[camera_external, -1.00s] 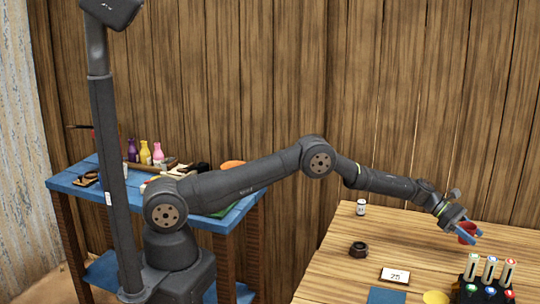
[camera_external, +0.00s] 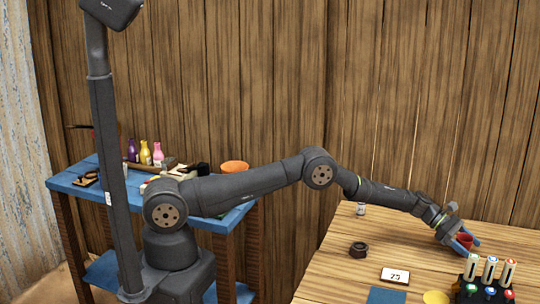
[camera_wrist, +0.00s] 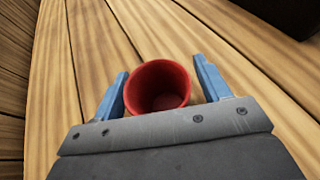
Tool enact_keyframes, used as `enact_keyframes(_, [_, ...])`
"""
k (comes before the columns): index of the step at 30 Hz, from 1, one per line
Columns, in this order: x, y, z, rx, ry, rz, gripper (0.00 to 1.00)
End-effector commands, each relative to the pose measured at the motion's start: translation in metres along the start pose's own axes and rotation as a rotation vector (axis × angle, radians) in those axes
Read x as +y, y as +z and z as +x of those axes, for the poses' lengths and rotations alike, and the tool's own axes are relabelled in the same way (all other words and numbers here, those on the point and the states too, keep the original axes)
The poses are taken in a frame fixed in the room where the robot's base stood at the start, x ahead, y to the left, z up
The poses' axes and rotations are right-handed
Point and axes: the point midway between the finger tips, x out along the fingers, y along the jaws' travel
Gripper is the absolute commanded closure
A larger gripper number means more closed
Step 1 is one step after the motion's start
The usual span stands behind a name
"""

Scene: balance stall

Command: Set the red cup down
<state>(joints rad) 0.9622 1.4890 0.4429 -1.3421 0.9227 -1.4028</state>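The red cup (camera_external: 465,241) is upright at the right part of the wooden table, between the blue fingers of my gripper (camera_external: 465,240). In the wrist view the red cup (camera_wrist: 157,87) shows its open mouth and looks empty. My gripper (camera_wrist: 161,80) has one finger against the cup's left side. The other finger is close along the right side, with a thin strip of wood showing near the rim. The cup's base is hidden, so I cannot tell whether it touches the table.
A rack of colored-cap tubes (camera_external: 486,272) stands close in front of the cup. A number card (camera_external: 395,275), a black ring-shaped piece (camera_external: 358,250), a small white jar (camera_external: 361,209), a yellow dish (camera_external: 436,297) and a blue mat (camera_external: 388,296) are on the table. Bare wood lies left of the cup.

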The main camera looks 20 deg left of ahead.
Motion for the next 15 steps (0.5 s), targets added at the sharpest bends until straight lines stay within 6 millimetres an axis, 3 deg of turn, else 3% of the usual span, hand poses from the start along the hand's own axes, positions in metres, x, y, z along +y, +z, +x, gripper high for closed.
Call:
enact_keyframes(9, [0.000,0.004,-0.002,0.000,0.000,0.001,0.31])
enact_keyframes(15, [0.001,0.004,-0.023,0.001,0.001,-0.003,0.31])
